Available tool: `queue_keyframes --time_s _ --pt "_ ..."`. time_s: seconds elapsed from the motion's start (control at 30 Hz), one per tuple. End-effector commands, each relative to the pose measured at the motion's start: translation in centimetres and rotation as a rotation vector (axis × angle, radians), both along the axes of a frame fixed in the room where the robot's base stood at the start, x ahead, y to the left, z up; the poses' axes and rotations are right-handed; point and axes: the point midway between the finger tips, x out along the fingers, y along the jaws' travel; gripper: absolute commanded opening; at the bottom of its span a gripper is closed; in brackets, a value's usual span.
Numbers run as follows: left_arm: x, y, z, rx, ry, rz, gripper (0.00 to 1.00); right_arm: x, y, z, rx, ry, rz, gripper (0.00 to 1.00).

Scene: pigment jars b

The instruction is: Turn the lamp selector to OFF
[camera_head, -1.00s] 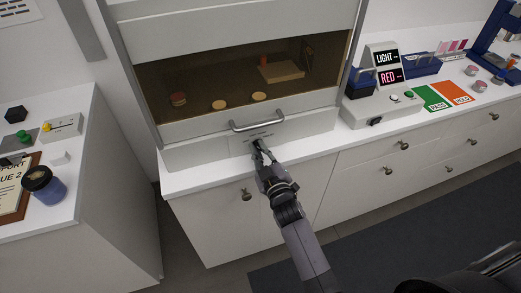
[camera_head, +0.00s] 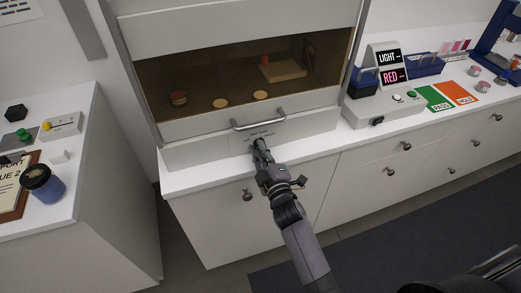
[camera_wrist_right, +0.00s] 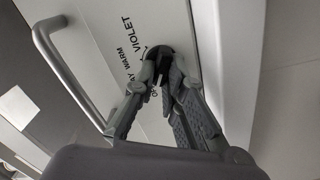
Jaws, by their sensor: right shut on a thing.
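The lamp selector is a small dark round knob (camera_wrist_right: 157,53) on the pale front panel (camera_wrist_right: 100,25) of the cabinet, below its bar handle. The words VIOLET, WARM and part of DAY are printed around it. Another label is mostly hidden behind a finger, and the knob's pointer is hidden too. My right gripper (camera_head: 260,146) is at the panel; in the right wrist view its fingertips (camera_wrist_right: 161,76) are shut on the knob, one on each side. My left gripper is not in view.
The metal bar handle (camera_head: 258,119) is just above my right gripper. The white counter edge (camera_head: 215,182) runs beneath it. Round pieces and a board (camera_head: 283,72) lie inside the cabinet. A box with LIGHT and RED signs (camera_head: 390,66) stands to the right.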

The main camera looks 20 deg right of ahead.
Motion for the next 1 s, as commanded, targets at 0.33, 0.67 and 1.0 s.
queue_keyframes --time_s 0.33,0.67,1.0 --pt "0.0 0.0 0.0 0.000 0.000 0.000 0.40 0.0 0.0 0.0 -0.006 0.001 0.000 0.15" --pt "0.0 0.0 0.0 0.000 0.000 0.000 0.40 0.0 0.0 0.0 -0.003 0.000 0.000 0.31" --pt "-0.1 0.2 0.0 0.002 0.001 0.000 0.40 -1.3 -0.1 -0.1 -0.003 0.001 0.000 0.31"
